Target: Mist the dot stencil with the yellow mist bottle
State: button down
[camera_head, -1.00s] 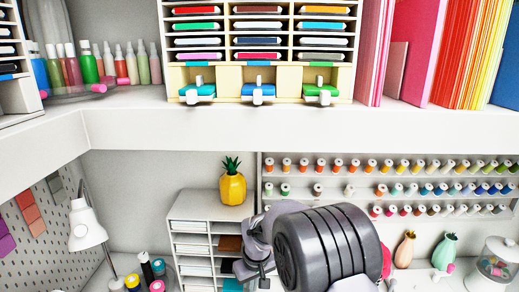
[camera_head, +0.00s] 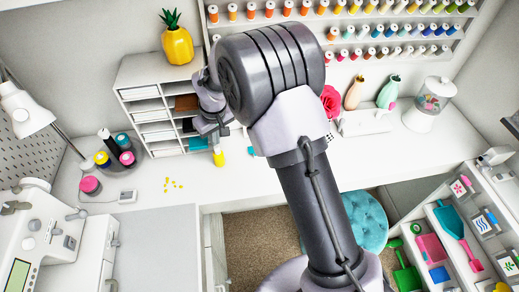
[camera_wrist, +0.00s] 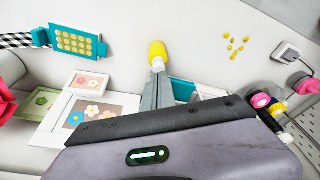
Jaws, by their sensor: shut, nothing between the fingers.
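The yellow mist bottle (camera_head: 219,158) stands on the white desk in front of the small shelf unit. In the wrist view the bottle (camera_wrist: 158,49) is just beyond my fingertips, with a small pale part at its near end. My gripper (camera_wrist: 159,76) is shut and empty, pointing at the bottle; I cannot tell whether it touches it. A teal panel with rows of yellow dots, which looks like the dot stencil (camera_wrist: 78,42), lies to the left in the wrist view, apart from the bottle. In the head view my arm hides most of that area.
Framed flower pictures (camera_wrist: 85,115) lie left of my gripper. Loose yellow bits (camera_head: 172,184) lie on the desk. Dark, yellow and pink containers (camera_head: 118,150) stand by the shelf unit (camera_head: 150,75). Bare desk (camera_head: 240,185) lies in front of the bottle.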

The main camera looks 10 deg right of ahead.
jog(key=shift+f+b, duration=0.8)
jog(key=shift+f, duration=0.2)
jog(key=shift+r+p, duration=0.65)
jog(key=shift+r, duration=0.35)
notch_tip(320, 180, up, 6)
jog(key=p, duration=0.4)
jog(key=s+d+r+m+t+b, duration=0.1)
jog(key=s+d+r+m+b, duration=0.1)
jog(key=s+d+r+b, duration=0.3)
jog(key=s+d+r+m+t+b, duration=0.1)
jog(key=s+d+m+b, duration=0.2)
jog(key=s+b, duration=0.4)
jog(key=s+d+f+m+b, duration=0.1)
jog(key=s+f+b, duration=0.1)
jog(key=s, duration=0.4)
jog(key=s+d+f+m+t+b, duration=0.1)
jog(key=s+d+f+m+b, duration=0.1)
jog(key=s, duration=0.4)
jog(key=s+d+f+m+y+b, duration=0.1)
jog(key=s+f+m+b, duration=0.1)
jog(key=s+b, duration=0.2)
jog(key=s, duration=0.3)
jog(key=shift+d+t, duration=0.15)
jog(key=shift+t, duration=0.25)
